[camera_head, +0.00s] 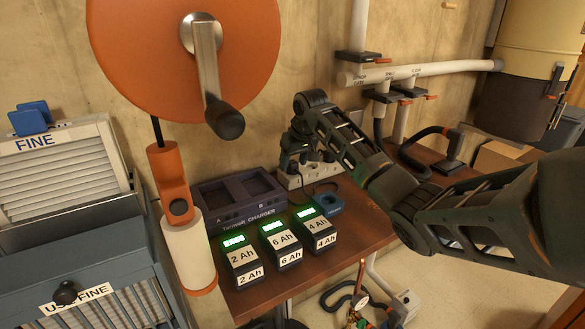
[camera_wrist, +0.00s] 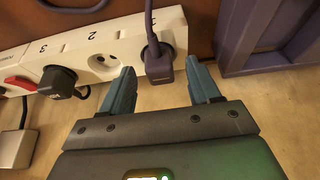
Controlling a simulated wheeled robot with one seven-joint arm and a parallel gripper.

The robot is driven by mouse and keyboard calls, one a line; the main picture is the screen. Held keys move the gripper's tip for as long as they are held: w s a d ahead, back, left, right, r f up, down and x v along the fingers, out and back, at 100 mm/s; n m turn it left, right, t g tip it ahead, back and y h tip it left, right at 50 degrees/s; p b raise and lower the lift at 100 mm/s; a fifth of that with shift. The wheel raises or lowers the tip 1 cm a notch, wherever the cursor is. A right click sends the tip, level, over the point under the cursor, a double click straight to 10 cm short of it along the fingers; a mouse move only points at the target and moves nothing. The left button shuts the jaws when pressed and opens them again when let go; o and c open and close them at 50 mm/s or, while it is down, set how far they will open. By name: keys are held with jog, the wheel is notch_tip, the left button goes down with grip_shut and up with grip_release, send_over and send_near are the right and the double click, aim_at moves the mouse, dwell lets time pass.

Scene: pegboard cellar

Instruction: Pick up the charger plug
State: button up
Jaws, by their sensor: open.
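A purple-grey plug (camera_wrist: 158,68) with a cord of the same colour sits in the end socket of a white power strip (camera_wrist: 100,50). It is likely the charger plug, as its colour resembles the charger's. My gripper (camera_wrist: 160,66) is open, with one fingertip on each side of this plug; whether either touches it I cannot tell. In the head view my gripper (camera_head: 299,152) is over the power strip (camera_head: 312,176) by the wall and hides the plug. The purple battery charger (camera_head: 238,217) stands left of the strip.
A black plug (camera_wrist: 58,80) sits in socket 3; socket 2 (camera_wrist: 102,60) is empty. A red switch (camera_wrist: 20,83) is at the strip's left end. Three labelled batteries (camera_head: 282,245) stand before the charger. A large orange wheel (camera_head: 150,60) with a crank is at upper left.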

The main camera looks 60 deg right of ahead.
jog(key=shift+f, duration=0.2)
grip_shut()
dwell(0.5)
